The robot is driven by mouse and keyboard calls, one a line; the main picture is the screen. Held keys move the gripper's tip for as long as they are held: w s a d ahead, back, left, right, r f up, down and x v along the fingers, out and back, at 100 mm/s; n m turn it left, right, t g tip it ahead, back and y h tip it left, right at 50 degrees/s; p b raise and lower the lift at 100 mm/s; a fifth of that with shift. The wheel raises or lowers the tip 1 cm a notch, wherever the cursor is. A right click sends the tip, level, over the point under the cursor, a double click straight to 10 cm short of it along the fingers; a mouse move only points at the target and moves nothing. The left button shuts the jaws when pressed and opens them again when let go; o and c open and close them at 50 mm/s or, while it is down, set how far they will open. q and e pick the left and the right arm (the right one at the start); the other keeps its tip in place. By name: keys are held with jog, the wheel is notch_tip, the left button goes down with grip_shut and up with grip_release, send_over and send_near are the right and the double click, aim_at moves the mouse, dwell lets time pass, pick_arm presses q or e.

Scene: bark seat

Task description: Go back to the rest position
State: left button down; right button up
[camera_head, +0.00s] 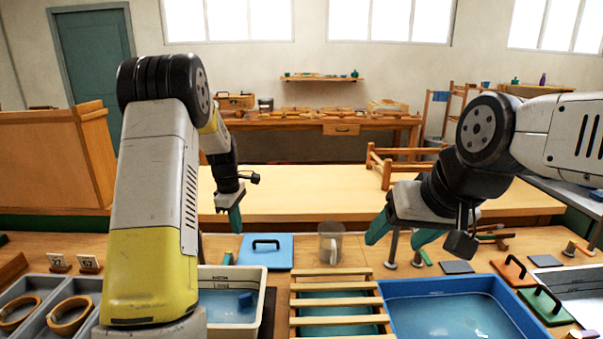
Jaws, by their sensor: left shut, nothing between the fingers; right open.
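My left gripper (235,217) hangs above the back of the near workbench (210,247), left of centre. Its green fingers are together with nothing between them. My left arm, grey and yellow, comes down in front and hides part of the bench. My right gripper (398,243) is at the right of centre, above the bench behind the blue basin (385,290). Its green fingers are spread apart and empty.
A slatted wooden rack (333,321) lies between the blue basin and a white basin (262,290). A clear cup (330,243) stands between my grippers. A wooden stool frame (385,163) sits on the table behind (300,190). Lidded trays and number cards (90,263) fill the sides.

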pick_arm(q)
jog(key=s+d+r+m+t+h, duration=0.1)
jog(key=s+d+r+m, duration=0.1)
jog(key=s+r+m, duration=0.4)
jog(key=s+d+r+m+t, duration=0.2)
jog(key=s+d+r, duration=0.1)
jog(key=s+r, duration=0.65)
jog(key=s+d+r+m+t, duration=0.1)
jog(key=s+m, duration=0.3)
jog(key=s, duration=0.4)
jog(key=s+d+r+m+t, duration=0.1)
jog(key=s+d+r+m, duration=0.1)
jog(key=s, duration=0.6)
jog(key=r+m, duration=0.1)
jog(key=m, duration=0.1)
jog(key=shift+s+m+h, duration=0.3)
